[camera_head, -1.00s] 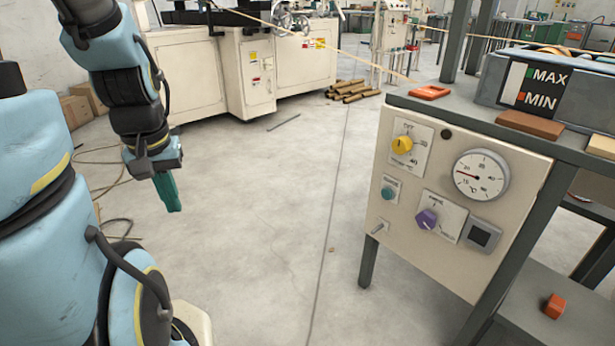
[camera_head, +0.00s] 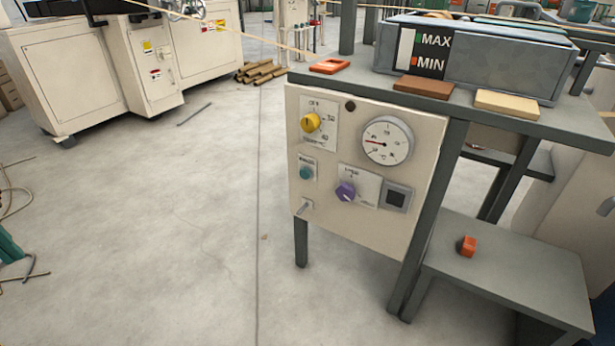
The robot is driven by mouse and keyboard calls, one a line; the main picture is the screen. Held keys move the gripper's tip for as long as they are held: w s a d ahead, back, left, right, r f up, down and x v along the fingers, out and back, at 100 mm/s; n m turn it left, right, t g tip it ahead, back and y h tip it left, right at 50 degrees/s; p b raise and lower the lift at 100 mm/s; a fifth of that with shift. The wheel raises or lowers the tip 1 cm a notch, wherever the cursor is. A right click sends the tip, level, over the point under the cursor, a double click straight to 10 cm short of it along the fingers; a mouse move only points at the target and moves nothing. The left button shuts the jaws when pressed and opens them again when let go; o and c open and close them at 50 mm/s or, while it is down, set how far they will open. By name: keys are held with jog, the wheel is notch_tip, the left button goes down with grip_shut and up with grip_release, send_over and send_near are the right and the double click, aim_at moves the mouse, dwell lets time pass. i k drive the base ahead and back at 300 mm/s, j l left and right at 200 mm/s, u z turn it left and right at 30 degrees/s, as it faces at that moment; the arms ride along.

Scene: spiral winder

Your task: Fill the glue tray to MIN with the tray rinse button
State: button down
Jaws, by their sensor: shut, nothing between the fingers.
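The glue tray (camera_head: 510,68) is a grey box on top of the bench at the upper right. Its front has a dark level gauge (camera_head: 425,54) marked MAX and MIN; I cannot make out a liquid level. Below hangs a cream control panel (camera_head: 340,225). On its left side is a small round teal button (camera_head: 306,173) with a label too small to read, apparently the tray rinse button.
The panel also has a yellow knob (camera_head: 311,122), a dial (camera_head: 387,141), a purple knob (camera_head: 346,191), a toggle switch (camera_head: 305,208) and a grey square fitting (camera_head: 396,197). An orange-red object (camera_head: 467,246) lies on the low shelf (camera_head: 530,275). The floor left of the panel is clear.

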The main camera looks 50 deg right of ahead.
aim_at(305, 173)
jog(key=k+l, duration=0.15)
jog(key=k, duration=0.3)
jog(key=k+l, duration=0.15)
jog(key=k, duration=0.25)
